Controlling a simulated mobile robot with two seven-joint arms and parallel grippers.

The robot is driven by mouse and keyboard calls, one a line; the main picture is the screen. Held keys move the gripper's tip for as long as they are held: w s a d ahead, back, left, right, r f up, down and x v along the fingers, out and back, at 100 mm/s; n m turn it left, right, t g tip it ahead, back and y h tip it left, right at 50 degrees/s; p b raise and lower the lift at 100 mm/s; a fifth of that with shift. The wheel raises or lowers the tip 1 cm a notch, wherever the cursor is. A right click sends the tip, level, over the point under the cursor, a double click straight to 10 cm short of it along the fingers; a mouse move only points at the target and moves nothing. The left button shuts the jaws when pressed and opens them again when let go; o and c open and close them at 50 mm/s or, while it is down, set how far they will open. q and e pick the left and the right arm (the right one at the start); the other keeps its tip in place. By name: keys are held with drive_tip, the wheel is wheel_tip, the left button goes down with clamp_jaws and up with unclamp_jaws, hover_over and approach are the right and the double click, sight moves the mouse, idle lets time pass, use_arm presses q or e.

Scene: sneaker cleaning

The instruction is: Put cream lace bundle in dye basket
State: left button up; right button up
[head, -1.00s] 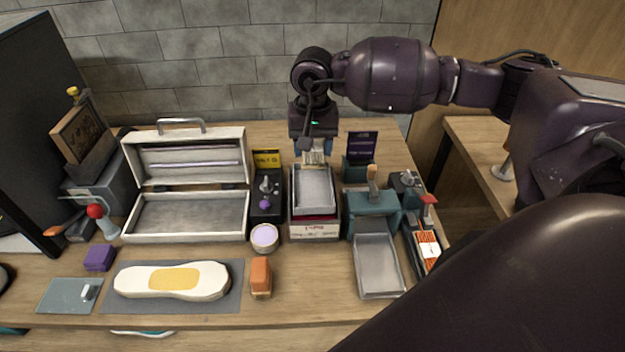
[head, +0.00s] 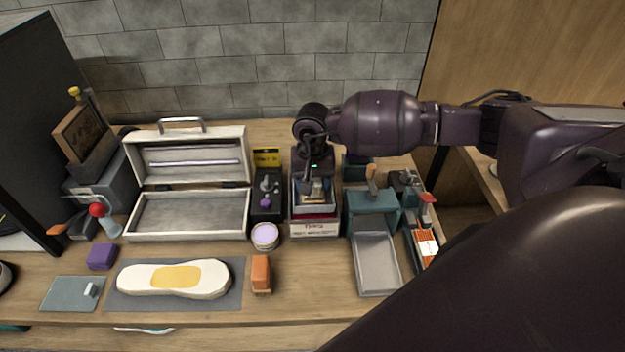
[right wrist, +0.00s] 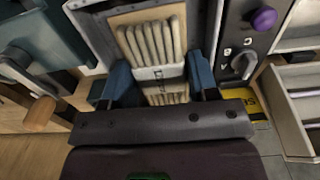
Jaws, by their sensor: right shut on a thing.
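The cream lace bundle (right wrist: 152,42) is several parallel cream strands with a pale band around the middle. My right gripper (right wrist: 160,80) is shut on it, with one blue finger on each side. In the head view the right gripper (head: 315,187) points down into the dye basket, a grey metal tray (head: 299,205) in a box with a white labelled front. The bundle shows there only as a small pale patch between the fingers. The wrist view shows the basket's grey rim (right wrist: 86,4) around the bundle's far end. I cannot tell whether the bundle touches the basket floor. My left gripper is out of view.
A black unit with a purple knob (head: 265,202) stands close left of the basket. A teal press with a grey tray (head: 376,265) stands close right. An open cream case (head: 188,235), a lilac jar (head: 265,236) and an orange-topped brush (head: 261,274) are nearby.

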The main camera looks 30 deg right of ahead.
sight(312, 181)
drive_tip(key=shift+f, duration=0.15)
drive_tip(key=o, duration=0.7)
drive_tip(key=shift+r, duration=0.25)
wheel_tip(312, 181, up, 12)
drive_tip(key=b, duration=0.1)
drive_tip(key=shift+b, duration=0.3)
drive_tip(key=shift+f, duration=0.1)
